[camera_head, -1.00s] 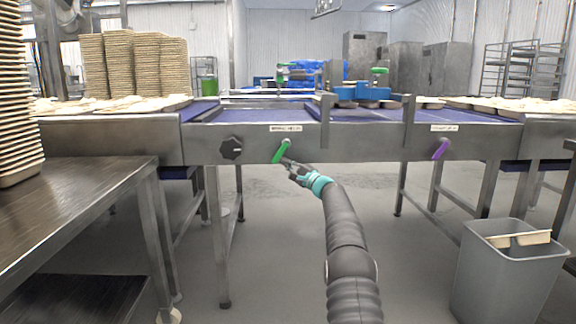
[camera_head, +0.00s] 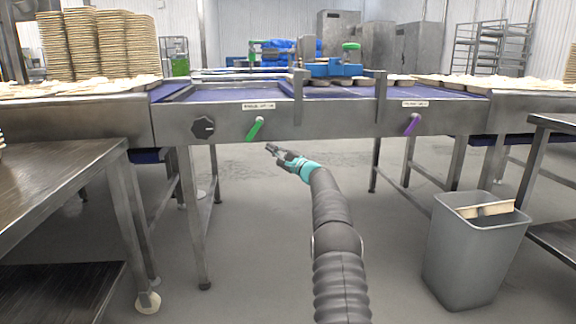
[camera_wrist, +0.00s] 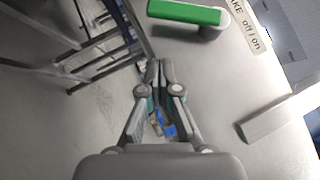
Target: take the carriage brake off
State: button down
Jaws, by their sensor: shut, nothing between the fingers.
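A green lever (camera_head: 255,129) sits on the steel front rail of the conveyor, tilted with its lower end to the left. A small label plate (camera_head: 258,106) is above it. In the wrist view the green lever (camera_wrist: 186,12) is at the top, beside a label (camera_wrist: 246,27) that reads "...AKE off / on". My gripper (camera_head: 269,148) is just below and to the right of the lever, apart from it. In the wrist view my gripper (camera_wrist: 159,65) has its fingertips together with nothing between them, and the lever lies beyond and to the right of the tips.
A black knob (camera_head: 203,127) is left of the green lever. A purple lever (camera_head: 412,124) is further right on the same rail. A grey bin (camera_head: 473,255) stands at the right and a steel table (camera_head: 60,165) at the left. The floor between them is clear.

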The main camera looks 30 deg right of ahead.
jog(key=f+b+v, duration=0.1)
jog(key=v, duration=0.7)
jog(key=shift+a+f, duration=0.2)
jog(key=shift+a, duration=0.1)
jog(key=shift+s, duration=0.15)
